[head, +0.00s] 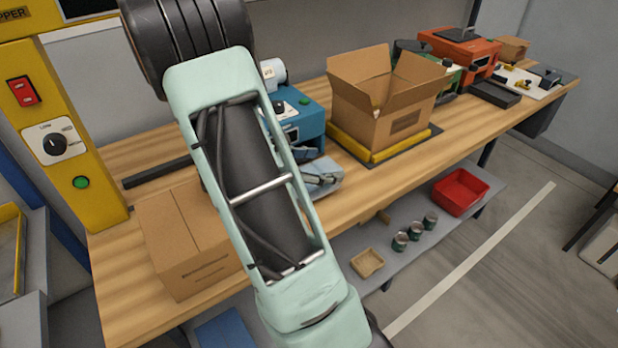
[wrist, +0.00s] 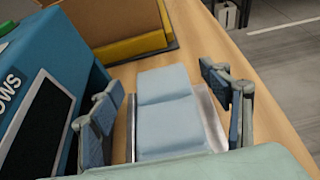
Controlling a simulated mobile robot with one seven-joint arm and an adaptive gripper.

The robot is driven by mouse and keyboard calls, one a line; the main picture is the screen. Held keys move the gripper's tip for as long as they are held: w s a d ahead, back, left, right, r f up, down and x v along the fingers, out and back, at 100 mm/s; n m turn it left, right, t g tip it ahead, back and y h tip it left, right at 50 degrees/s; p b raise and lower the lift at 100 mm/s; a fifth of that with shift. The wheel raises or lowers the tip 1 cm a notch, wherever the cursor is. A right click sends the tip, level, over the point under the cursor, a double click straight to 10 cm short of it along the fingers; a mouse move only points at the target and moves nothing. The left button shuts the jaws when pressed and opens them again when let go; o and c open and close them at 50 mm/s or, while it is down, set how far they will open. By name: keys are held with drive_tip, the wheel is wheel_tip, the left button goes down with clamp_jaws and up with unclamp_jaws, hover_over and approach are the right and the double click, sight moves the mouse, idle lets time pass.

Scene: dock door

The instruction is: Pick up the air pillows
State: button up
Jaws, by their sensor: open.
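The air pillows (wrist: 168,112) are pale blue, puffy and joined in a strip. In the wrist view they lie on a grey metal tray (wrist: 208,118) beside the blue machine. In the head view the pillows (head: 324,172) show only partly, past my arm. My gripper (wrist: 165,118) is open, with one finger at the left of the pillows and one at the right. I see no finger touching them; the near end of the strip is hidden by my gripper's body.
The blue machine (wrist: 45,90) stands close at the left in the wrist view. An open cardboard box (head: 380,105) stands on a yellow-edged platform (head: 385,152). A closed carton (head: 185,240) sits at the bench's near end. A red bin (head: 460,190) is on the lower shelf.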

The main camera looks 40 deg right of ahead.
drive_tip(key=shift+s+d+f, duration=0.1)
drive_tip(key=shift+d+f, duration=0.15)
drive_tip(key=shift+d, duration=0.45)
drive_tip(key=shift+c, duration=0.6)
drive_tip(key=c, duration=0.9)
drive_tip(key=shift+r, duration=0.1)
